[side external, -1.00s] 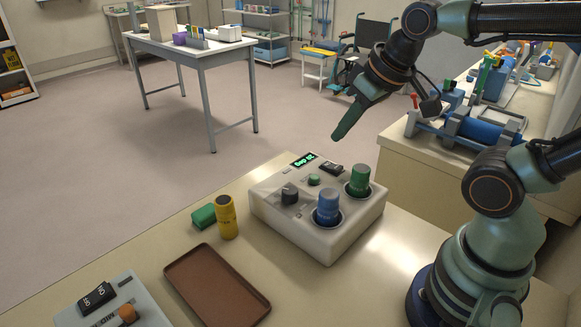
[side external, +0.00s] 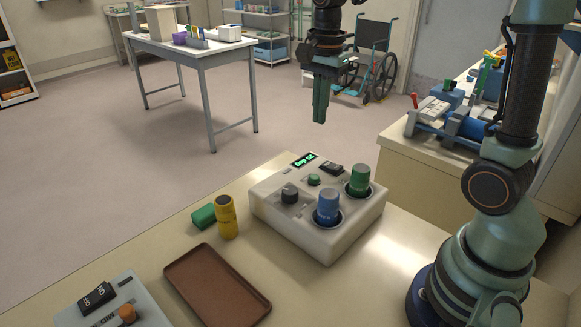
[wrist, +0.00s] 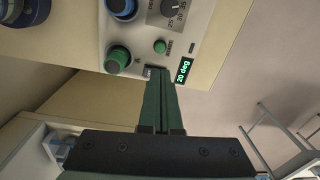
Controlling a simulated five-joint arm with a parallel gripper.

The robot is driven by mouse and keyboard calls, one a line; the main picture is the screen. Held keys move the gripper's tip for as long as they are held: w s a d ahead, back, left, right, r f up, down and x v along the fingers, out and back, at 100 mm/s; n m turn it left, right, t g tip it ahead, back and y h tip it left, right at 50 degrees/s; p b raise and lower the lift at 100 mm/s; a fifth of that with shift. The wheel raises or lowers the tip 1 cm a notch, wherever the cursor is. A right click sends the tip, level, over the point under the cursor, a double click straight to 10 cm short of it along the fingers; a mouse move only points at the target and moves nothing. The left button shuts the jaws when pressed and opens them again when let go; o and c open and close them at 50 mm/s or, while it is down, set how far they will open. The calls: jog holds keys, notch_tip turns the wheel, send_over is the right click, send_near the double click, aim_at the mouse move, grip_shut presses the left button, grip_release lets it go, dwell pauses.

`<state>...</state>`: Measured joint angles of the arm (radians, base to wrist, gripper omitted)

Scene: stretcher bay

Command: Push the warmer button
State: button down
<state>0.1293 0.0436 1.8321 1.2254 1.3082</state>
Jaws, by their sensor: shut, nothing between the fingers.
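The warmer is a cream box (side external: 282,232) on the near table, with a lit green display (side external: 303,160). Its small round green button (side external: 314,180) is on the top face; it also shows in the wrist view (wrist: 159,47), and nothing touches it. The display there (wrist: 183,70) reads 20 deg. A black dial (side external: 290,194), a black rocker switch (side external: 331,168), a blue-capped bottle (side external: 328,206) and a green-capped bottle (side external: 358,180) share the top. My gripper (side external: 320,121) is shut and empty, pointing down. In the side view it hangs well above the table, apart from the warmer.
A yellow bottle (side external: 227,216) and a green block (side external: 203,216) stand left of the warmer. A brown tray (side external: 256,304) lies nearer the camera. Another box with a black switch (side external: 97,298) and orange knob (side external: 127,314) is at the lower left. The air around my gripper is clear.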

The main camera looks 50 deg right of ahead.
aim_at(315, 177)
jog(key=shift+w+d+f+m, duration=0.3)
jog(key=shift+w+m, duration=0.1)
jog(key=shift+m, duration=0.4)
notch_tip(315, 177, down, 14)
jog(key=shift+f, duration=0.1)
dwell(0.5)
jog(key=shift+f, duration=0.9)
notch_tip(315, 177, up, 14)
jog(key=shift+r, duration=0.15)
